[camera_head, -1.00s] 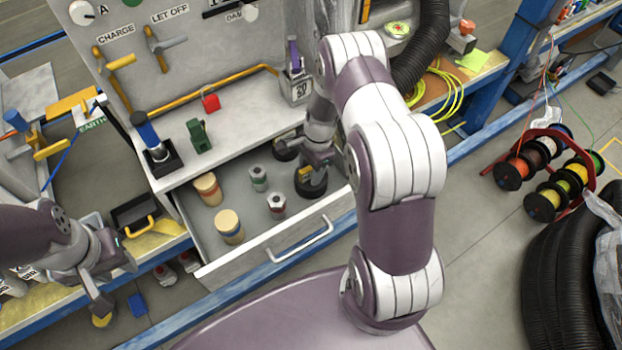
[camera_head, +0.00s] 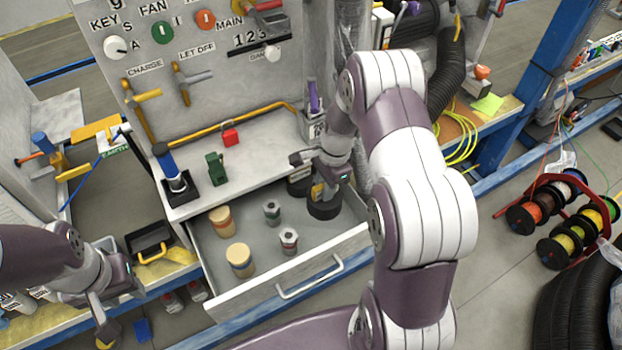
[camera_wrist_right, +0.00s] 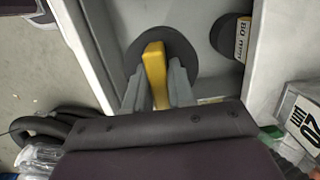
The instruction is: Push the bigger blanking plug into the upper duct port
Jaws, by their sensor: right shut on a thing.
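My right gripper (camera_head: 322,182) is shut on the yellow handle (camera_wrist_right: 155,72) of the bigger blanking plug, a round black plug (camera_head: 324,207) over the back right part of the open drawer. In the right wrist view the fingers straddle the handle, and the black disc (camera_wrist_right: 185,52) shows beyond it. The smaller plug (camera_head: 298,186), black with an "80 mm" label, also shows in the right wrist view (camera_wrist_right: 234,38); it stands beside the held one. My left gripper (camera_head: 104,335) hangs low at the lower left; its finger opening is unclear. I cannot make out the upper duct port.
The drawer (camera_head: 262,271) also holds two tan cylinders and two grey hex-topped pieces. A grey "20 mm" block (camera_wrist_right: 300,118) stands on the counter close to the right gripper. A black corrugated hose (camera_head: 433,100) hangs behind my right arm, beside the upright panel (camera_head: 235,85).

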